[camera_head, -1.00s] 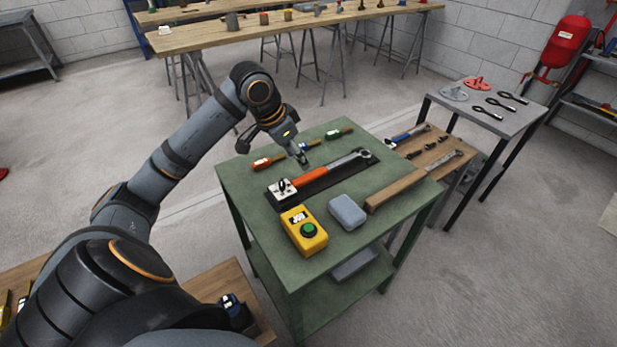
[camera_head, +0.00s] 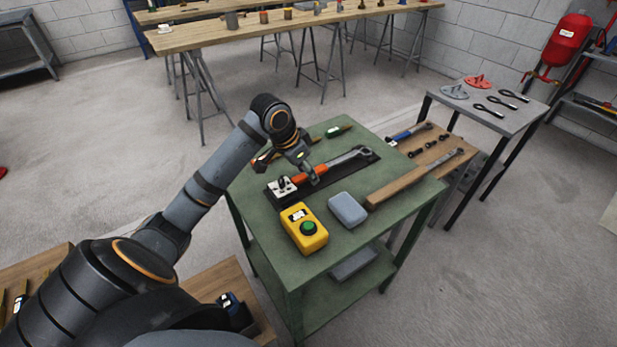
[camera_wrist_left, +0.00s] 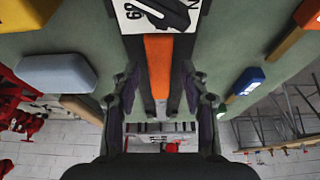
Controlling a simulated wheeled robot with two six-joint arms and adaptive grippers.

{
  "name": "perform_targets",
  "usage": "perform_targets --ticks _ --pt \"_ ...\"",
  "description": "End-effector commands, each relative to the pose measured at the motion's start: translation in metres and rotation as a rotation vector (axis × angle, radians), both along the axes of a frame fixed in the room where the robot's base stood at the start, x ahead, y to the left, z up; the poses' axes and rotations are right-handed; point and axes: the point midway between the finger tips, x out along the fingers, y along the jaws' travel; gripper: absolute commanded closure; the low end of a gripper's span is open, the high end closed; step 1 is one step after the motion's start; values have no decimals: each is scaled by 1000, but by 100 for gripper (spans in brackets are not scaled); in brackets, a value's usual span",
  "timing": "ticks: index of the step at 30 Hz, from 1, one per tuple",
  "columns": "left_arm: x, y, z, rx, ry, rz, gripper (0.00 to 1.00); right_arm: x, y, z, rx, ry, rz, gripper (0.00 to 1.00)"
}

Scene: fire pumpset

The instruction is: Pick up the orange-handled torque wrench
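The torque wrench with the orange handle (camera_head: 309,174) lies on a black mat (camera_head: 327,181) on the green table. Its metal head (camera_head: 362,154) points to the back right, and a white tag (camera_head: 281,187) with black markings lies at its handle end. My left gripper (camera_head: 308,175) is low at the handle. In the left wrist view, my open fingers (camera_wrist_left: 160,98) are on either side of the wrench's orange handle (camera_wrist_left: 158,62), with gaps visible. I cannot tell how far down they reach. My right gripper is not in view.
A yellow box with a green button (camera_head: 304,229) and a grey case (camera_head: 347,209) stand in front of the wrench. A green-handled screwdriver (camera_head: 337,131) lies behind it. A wooden board (camera_head: 415,178) with a long wrench is to the right.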

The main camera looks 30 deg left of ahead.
Motion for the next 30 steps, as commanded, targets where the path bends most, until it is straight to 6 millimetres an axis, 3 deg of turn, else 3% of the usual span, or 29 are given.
perform_targets --ticks 1,9,23,30 --pt "0 0 0 0 0 0 66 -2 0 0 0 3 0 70" --pt "0 0 0 0 0 0 100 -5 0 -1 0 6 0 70" --pt "0 0 2 0 -3 -1 100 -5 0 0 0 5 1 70" --pt "1 0 22 0 -7 -1 100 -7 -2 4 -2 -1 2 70"
